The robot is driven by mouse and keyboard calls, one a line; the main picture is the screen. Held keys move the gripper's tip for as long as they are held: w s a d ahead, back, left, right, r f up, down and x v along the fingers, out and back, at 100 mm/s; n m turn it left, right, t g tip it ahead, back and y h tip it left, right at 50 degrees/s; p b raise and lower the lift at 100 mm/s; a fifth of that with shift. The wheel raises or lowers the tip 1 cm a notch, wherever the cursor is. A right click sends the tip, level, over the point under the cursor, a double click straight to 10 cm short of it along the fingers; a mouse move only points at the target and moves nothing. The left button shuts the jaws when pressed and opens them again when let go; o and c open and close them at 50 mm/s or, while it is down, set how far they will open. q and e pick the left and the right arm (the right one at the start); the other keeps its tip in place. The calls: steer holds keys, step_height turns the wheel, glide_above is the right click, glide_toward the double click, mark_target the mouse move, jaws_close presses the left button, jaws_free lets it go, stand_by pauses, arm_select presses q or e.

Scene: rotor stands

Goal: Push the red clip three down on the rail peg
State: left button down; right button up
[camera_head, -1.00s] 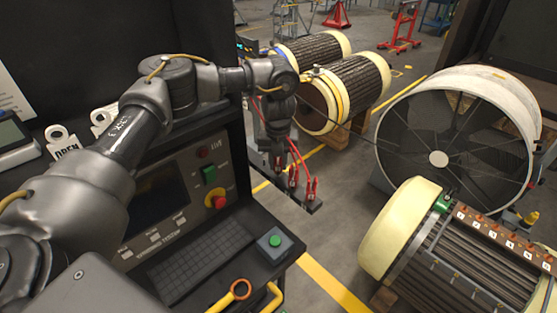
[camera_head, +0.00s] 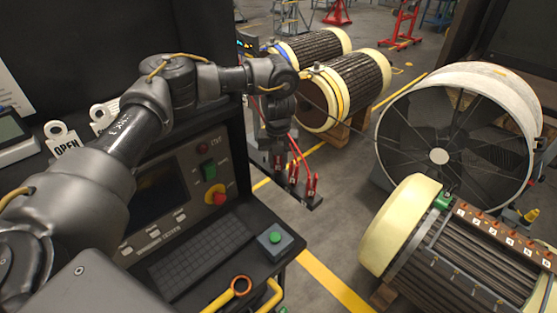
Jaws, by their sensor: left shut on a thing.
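My left gripper (camera_head: 278,152) points down over the near left end of a dark rail (camera_head: 308,202) beyond the console's right edge. Red clips with red cables stand in a row on the rail. One clip (camera_head: 293,174) is in the middle and another (camera_head: 313,186) is at the right end, both upright. My left gripper is shut on a red clip at the left end of the row; the fingers and wrist mostly hide it. Clip numbers and the pegs are too small to tell. My right gripper is not in view.
The console (camera_head: 190,215) with a green button (camera_head: 275,238) and a red stop knob (camera_head: 219,198) stands close left of the rail. A cream-ended rotor (camera_head: 400,228) and a large fan (camera_head: 450,130) are at right. Floor between is clear.

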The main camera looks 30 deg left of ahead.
arm_select(q)
steer(key=shift+f, duration=0.1)
steer(key=c, duration=1.1)
jaws_free()
step_height(320, 180, up, 11)
steer(key=shift+f+b, duration=0.1)
steer(key=shift+b, duration=0.45)
